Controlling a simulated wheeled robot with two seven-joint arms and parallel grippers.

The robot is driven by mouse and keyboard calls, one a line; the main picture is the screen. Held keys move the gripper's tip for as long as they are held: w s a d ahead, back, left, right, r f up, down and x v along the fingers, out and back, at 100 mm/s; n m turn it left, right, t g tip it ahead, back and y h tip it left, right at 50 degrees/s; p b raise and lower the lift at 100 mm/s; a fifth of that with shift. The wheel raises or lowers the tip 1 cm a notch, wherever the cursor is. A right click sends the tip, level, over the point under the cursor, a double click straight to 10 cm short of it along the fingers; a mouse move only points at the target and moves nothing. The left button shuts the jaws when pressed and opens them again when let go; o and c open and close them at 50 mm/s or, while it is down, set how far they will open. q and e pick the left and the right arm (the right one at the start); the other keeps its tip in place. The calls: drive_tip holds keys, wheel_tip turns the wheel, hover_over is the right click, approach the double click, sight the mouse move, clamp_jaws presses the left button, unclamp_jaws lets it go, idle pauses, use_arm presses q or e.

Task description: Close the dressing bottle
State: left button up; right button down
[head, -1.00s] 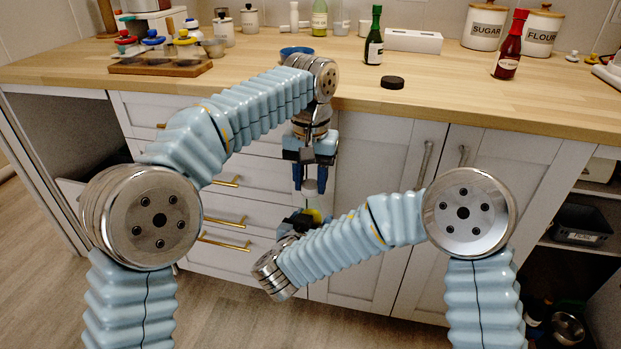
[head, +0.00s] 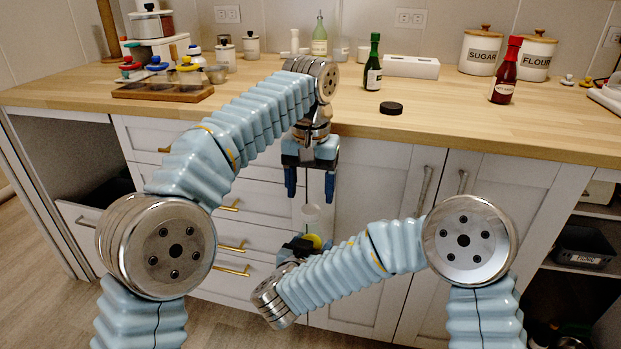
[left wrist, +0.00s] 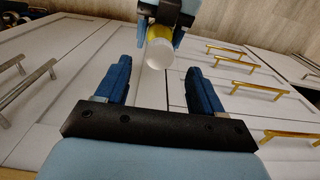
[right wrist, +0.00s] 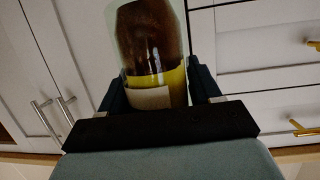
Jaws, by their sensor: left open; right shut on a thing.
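The dressing bottle (right wrist: 155,50) is see-through, with brown and yellow contents and a pale label. My right gripper (right wrist: 158,80) is shut on it in front of the cabinets. In the head view the bottle's pale top (head: 311,213) points up, below my left gripper (head: 310,190). My left gripper is open and empty, fingers pointing down on either side above the top, apart from it. The left wrist view shows the bottle's whitish round end (left wrist: 160,54) beyond the fingertips. I cannot tell whether a cap sits on it. My right gripper is partly hidden in the head view.
The wooden counter (head: 480,130) lies behind my arms, above drawers and cabinet doors. It bears a black disc (head: 391,108), a dark green bottle (head: 373,75), a red bottle (head: 505,75), a white box (head: 411,67) and canisters. A drawer at left (head: 80,215) stands partly open.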

use_arm(q)
drive_tip(key=shift+r, duration=1.65)
